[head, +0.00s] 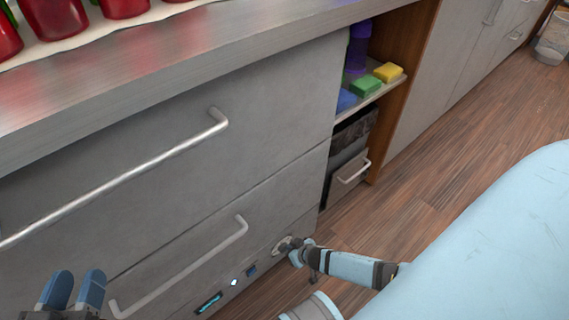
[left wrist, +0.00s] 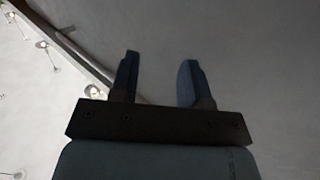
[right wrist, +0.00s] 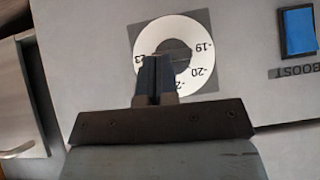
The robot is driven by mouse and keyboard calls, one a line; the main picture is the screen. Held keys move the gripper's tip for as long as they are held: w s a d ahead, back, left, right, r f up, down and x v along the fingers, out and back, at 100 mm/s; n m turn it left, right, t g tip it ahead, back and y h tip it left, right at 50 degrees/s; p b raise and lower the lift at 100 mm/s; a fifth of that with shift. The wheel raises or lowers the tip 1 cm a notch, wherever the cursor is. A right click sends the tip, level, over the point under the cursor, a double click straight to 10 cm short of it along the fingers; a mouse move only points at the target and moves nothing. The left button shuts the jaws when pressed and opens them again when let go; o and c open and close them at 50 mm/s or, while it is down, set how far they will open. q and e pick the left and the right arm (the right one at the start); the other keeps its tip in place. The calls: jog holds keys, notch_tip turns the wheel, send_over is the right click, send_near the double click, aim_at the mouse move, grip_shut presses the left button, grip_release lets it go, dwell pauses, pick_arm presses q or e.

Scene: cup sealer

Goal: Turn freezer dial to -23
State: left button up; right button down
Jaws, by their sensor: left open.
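The freezer dial (right wrist: 200,53) is a white ring with dark numbers around a grey centre, on a grey square plate in the right wrist view. I can read -19 and -20 on its right; a number at its left looks like -23, partly covered, and one below is cut off by the fingers. My right gripper (right wrist: 157,62) has its fingers close together at the dial's centre and appears shut on its knob. In the head view the right gripper (head: 287,248) is against the dial low on the freezer front. My left gripper (head: 76,289) is open and empty, well left of it.
A blue BOOST button (right wrist: 298,32) is beside the dial. The freezer front has long bar handles (head: 130,180). Red containers (head: 55,15) stand on the counter above. An open shelf (head: 375,88) holds coloured blocks. The wooden floor (head: 450,145) is clear at right.

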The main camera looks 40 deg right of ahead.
pick_arm(q)
jog(key=shift+s+d+f+n+g+p, duration=0.15)
jog(key=shift+s+d+n+p, duration=0.15)
jog(key=shift+s, duration=0.2)
jog(key=shift+s+d+f+n+g+p, duration=0.1)
jog(key=shift+s+n+g+p, duration=0.05)
jog(key=shift+s+n, duration=0.3)
pick_arm(e)
jog(key=shift+w+d+y, duration=0.25)
jog(key=shift+d+y, duration=0.05)
jog(key=shift+d, duration=0.05)
